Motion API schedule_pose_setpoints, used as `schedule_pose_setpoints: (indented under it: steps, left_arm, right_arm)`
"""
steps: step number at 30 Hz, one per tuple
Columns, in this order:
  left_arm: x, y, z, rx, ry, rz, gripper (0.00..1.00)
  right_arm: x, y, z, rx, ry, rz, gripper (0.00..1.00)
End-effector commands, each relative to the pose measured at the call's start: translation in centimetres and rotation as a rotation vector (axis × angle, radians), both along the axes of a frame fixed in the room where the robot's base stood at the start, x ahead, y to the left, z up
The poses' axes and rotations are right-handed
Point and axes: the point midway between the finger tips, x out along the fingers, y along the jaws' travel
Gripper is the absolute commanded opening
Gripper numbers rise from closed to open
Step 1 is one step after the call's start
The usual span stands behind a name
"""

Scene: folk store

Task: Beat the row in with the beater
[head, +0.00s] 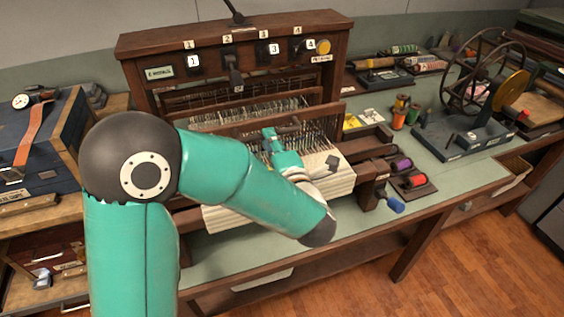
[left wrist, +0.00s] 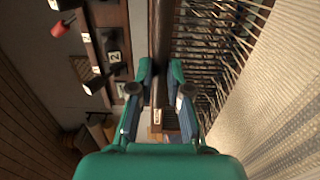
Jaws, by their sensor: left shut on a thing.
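The wooden loom (head: 135,47) stands on a green-topped table, with numbered levers on its top beam. Its beater (head: 315,113) is a dark wooden bar in front of the threads; it runs lengthwise between my fingers in the left wrist view (left wrist: 161,40). My left gripper (head: 268,136) is shut on the beater near its middle; its fingers also show in the left wrist view (left wrist: 160,85). Pale woven cloth (head: 340,187) lies on the near side of the bar. My forearm hides the cloth's left part and the loom's left front. My right gripper is not in view.
A small rack with red and purple spools (head: 412,183) and a blue handle (head: 396,206) sit by the loom's right side. A wheeled winder (head: 470,132) stands farther right. A blue chest (head: 50,140) is at left. Wooden floor shows at the lower right.

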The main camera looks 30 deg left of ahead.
Motion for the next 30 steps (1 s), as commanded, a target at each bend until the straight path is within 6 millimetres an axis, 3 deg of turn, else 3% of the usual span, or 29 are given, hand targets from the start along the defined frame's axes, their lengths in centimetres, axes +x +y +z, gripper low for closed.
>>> schedule_pose_setpoints:
  steps: [21,30]
  left_arm:
    - [-4.2,-5.1,-0.1,-0.002,0.007,-0.005,0.0]
    - [-4.9,-5.9,-0.1,0.0,0.004,-0.002,0.0]
  right_arm:
    - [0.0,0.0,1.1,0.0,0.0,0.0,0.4]
    - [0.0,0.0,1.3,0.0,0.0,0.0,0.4]
